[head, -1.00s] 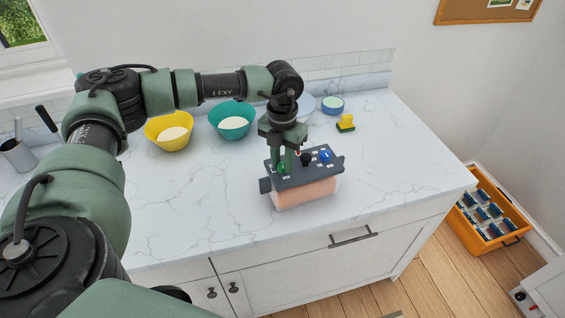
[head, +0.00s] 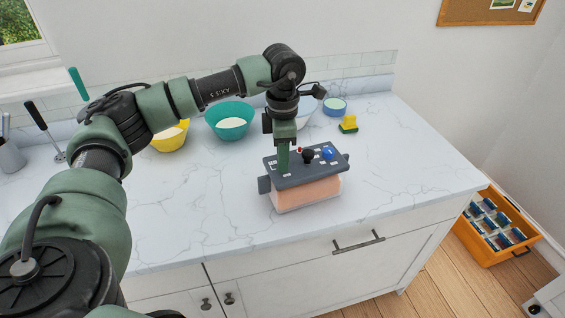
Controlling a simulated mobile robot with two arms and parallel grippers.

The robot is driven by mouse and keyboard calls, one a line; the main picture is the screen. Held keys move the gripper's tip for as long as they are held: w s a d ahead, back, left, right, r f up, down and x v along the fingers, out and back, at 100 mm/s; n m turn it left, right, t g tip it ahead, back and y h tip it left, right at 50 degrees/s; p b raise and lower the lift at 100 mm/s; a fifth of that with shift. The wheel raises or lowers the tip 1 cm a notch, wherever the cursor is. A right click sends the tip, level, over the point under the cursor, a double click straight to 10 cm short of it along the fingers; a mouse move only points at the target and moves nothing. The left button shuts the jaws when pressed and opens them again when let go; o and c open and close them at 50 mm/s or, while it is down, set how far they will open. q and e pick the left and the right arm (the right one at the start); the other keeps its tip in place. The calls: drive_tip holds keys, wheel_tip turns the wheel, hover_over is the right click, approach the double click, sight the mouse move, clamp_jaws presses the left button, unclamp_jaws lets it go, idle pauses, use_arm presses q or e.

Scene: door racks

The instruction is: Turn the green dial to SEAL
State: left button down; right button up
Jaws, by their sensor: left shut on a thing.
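A dark grey control panel (head: 338,161) tops a clear box with salmon-coloured contents (head: 306,193) on the counter. A black knob (head: 308,157) and a blue dial (head: 328,154) sit on the panel, with small white labels too small to read. My left gripper (head: 283,168) points down onto the panel's left part, its fingers shut on the green dial. The fingers hide the dial, so its pointer and setting cannot be seen. My right gripper is not in view.
A yellow bowl (head: 168,144), a teal bowl (head: 229,134) and a small blue bowl (head: 335,103) stand at the back. A yellow-green sponge (head: 348,126) lies right of them. The counter (head: 410,165) right of the box is clear. An orange crate (head: 487,252) stands on the floor.

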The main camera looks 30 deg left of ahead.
use_arm(q)
drive_tip(key=m+b, duration=0.1)
drive_tip(key=m, duration=0.2)
drive_tip(key=shift+f+m+b, duration=0.1)
drive_tip(key=shift+m+b, duration=0.65)
drive_tip(key=shift+m, duration=0.65)
drive_tip(key=c, duration=1.2)
unclamp_jaws()
wheel_tip(320, 180, up, 8)
drive_tip(key=shift+r+b, duration=0.1)
drive_tip(key=shift+b, duration=0.75)
